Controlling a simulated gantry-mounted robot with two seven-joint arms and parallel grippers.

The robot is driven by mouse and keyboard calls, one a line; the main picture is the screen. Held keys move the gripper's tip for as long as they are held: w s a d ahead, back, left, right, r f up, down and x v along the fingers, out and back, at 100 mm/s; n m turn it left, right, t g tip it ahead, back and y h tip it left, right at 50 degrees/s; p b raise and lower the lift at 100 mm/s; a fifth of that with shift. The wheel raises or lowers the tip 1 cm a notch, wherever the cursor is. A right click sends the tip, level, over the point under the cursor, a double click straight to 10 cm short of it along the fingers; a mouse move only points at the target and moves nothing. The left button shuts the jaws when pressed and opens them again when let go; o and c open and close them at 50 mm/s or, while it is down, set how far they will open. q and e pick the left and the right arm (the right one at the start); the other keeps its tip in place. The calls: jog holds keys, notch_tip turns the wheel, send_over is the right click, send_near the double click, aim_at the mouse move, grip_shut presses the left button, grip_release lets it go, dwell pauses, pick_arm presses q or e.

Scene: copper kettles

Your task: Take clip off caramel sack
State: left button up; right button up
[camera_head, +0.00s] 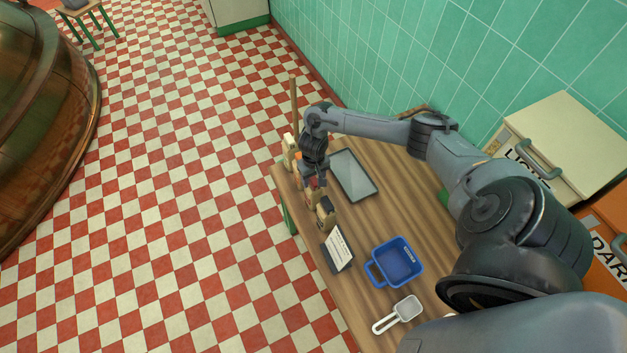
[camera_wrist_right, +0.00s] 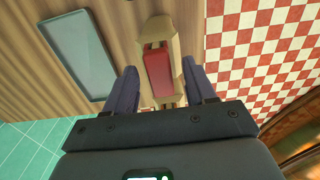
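My right gripper (camera_head: 314,186) points down over a row of small sacks along the table's left edge. In the right wrist view its two fingers (camera_wrist_right: 160,88) are spread apart. Between and beyond them is a tan sack (camera_wrist_right: 157,28) with a red piece (camera_wrist_right: 158,70) on it, which may be the clip. I cannot tell whether the fingers touch it. I cannot read which sack is the caramel one. A dark-topped sack (camera_head: 325,213) stands just in front of the gripper, and a pale sack (camera_head: 289,152) stands behind it. My left gripper is out of view.
The wooden table (camera_head: 385,212) also holds a grey tray (camera_head: 354,175), a small sign (camera_head: 338,249), a blue basket (camera_head: 397,262) and a white scoop (camera_head: 404,310). A thin wooden post (camera_head: 293,100) rises at the far end. Labelled bins stand at the right.

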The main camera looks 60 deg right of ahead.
grip_shut()
jog(key=shift+r, duration=0.1)
